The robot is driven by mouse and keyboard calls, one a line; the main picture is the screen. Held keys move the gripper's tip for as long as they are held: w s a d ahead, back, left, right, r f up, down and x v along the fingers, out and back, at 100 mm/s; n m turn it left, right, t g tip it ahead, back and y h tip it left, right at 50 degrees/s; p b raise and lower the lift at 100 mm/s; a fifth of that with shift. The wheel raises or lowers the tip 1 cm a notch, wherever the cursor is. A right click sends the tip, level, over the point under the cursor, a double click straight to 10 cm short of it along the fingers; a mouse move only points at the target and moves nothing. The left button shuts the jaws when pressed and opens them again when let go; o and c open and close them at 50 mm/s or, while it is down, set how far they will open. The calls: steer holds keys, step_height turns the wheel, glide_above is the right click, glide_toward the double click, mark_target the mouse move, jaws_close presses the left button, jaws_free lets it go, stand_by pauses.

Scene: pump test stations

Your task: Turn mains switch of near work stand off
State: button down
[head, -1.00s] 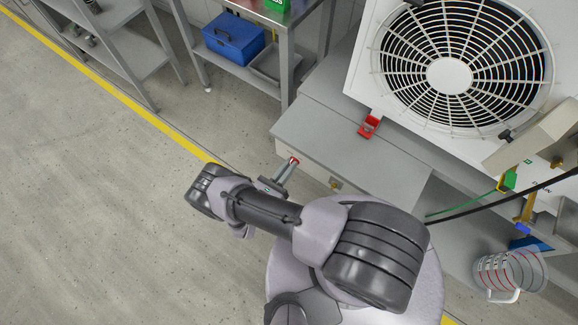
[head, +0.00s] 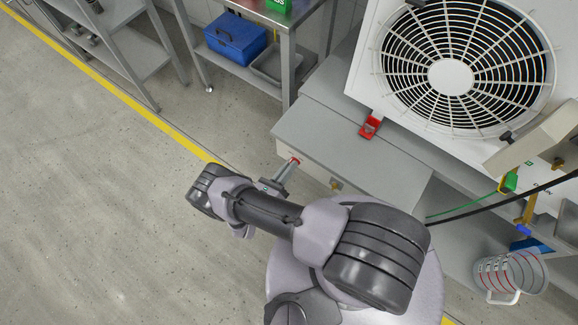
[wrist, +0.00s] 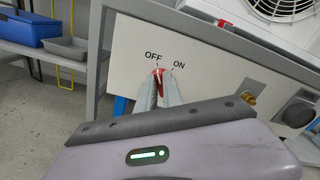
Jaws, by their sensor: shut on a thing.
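The near work stand (head: 350,155) has a light front panel, which shows in the wrist view (wrist: 130,60) with the printed words OFF on the left and ON on the right. The red mains switch (wrist: 159,73) sits on this panel between and just below the two words. My gripper (wrist: 160,80) is shut on the red switch, one finger on each side. The fingers hide much of the switch, so its exact angle is hard to tell. In the head view my gripper (head: 290,166) reaches the stand's front, with a bit of red at its tips.
A fan unit (head: 450,75) stands on the work stand, with a red bracket (head: 370,127) beside it. A brass fitting (wrist: 249,97) sticks out right of the switch. A clear jug (head: 510,275) stands at lower right. The floor at left is clear.

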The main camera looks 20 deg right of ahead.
steer(key=c, duration=1.5)
jaws_free()
steer(key=v, duration=1.7)
steer(key=shift+s+a, duration=0.15)
steer(key=shift+r, duration=0.1)
